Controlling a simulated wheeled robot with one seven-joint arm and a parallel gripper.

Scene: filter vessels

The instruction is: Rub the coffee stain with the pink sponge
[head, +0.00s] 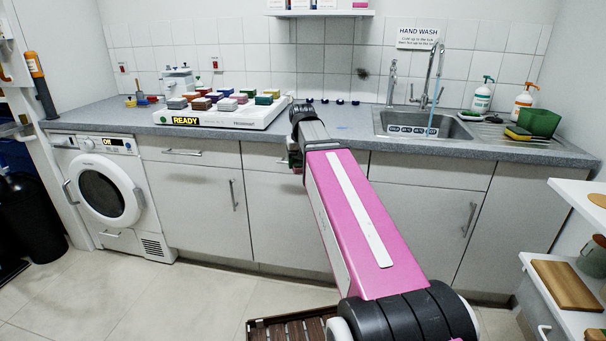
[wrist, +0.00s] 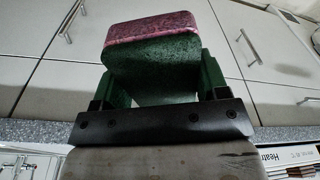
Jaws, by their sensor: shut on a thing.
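In the wrist view my gripper (wrist: 160,82) is shut on a sponge (wrist: 165,45) with a pink layer and a dark green layer. The sponge sits between the two green fingers. In the head view my gripper (head: 295,158) is low at the counter's front edge, mostly hidden by my arm, and the sponge cannot be made out there. A dark smudge (head: 362,73) marks the tiled wall behind the counter, left of the tap; it looks like the stain. The sponge is well away from it.
A white READY unit (head: 218,118) carries several coloured blocks at the counter's left. A sink (head: 425,125) with tap, soap bottles (head: 482,97) and a green box (head: 539,121) stand right. Small dark hooks (head: 340,101) line the counter's back. Counter between unit and sink is mostly clear.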

